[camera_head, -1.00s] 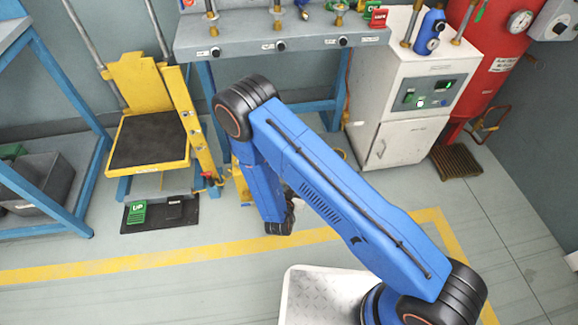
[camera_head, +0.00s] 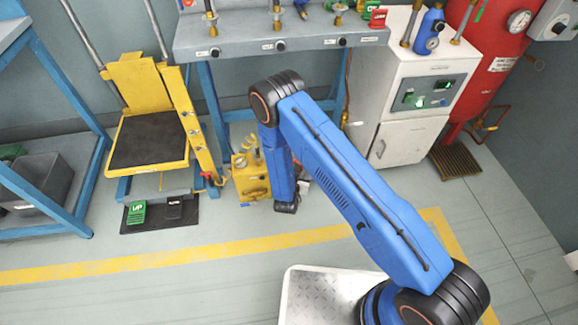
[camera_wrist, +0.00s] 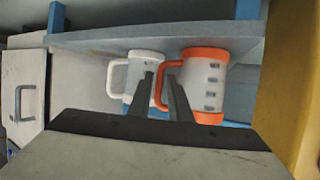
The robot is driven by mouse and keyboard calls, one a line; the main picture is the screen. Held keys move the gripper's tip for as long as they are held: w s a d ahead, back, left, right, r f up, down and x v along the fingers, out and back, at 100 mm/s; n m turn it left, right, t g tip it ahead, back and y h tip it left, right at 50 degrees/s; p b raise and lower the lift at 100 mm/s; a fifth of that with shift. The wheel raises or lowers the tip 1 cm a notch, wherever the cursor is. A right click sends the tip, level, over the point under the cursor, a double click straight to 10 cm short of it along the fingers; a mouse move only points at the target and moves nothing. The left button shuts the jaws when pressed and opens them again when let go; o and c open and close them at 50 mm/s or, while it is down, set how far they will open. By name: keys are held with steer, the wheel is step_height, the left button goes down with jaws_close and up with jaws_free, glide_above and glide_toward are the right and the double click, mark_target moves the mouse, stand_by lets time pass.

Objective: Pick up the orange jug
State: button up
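The orange jug (camera_wrist: 206,87) has a pale body with dark marks and orange rim, base and handle. In the wrist view it is right of centre, below a grey shelf-like edge, its handle to the left. My gripper (camera_wrist: 164,74) points at it, with two dark fingers a narrow gap apart. The handle shows in line with that gap; I cannot tell whether it lies between the fingers or beyond them. In the head view my arm hides the fingers and the orange jug.
A white jug (camera_wrist: 142,74) stands just left of the orange one. A yellow surface (camera_wrist: 293,80) rises close on the right. In the head view, a yellow pump box (camera_head: 251,178) stands left of my wrist, and a white cabinet (camera_head: 400,143) stands to the right.

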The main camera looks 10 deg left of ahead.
steer(key=shift+x, duration=0.9)
jaws_close()
steer(key=shift+r, duration=0.1)
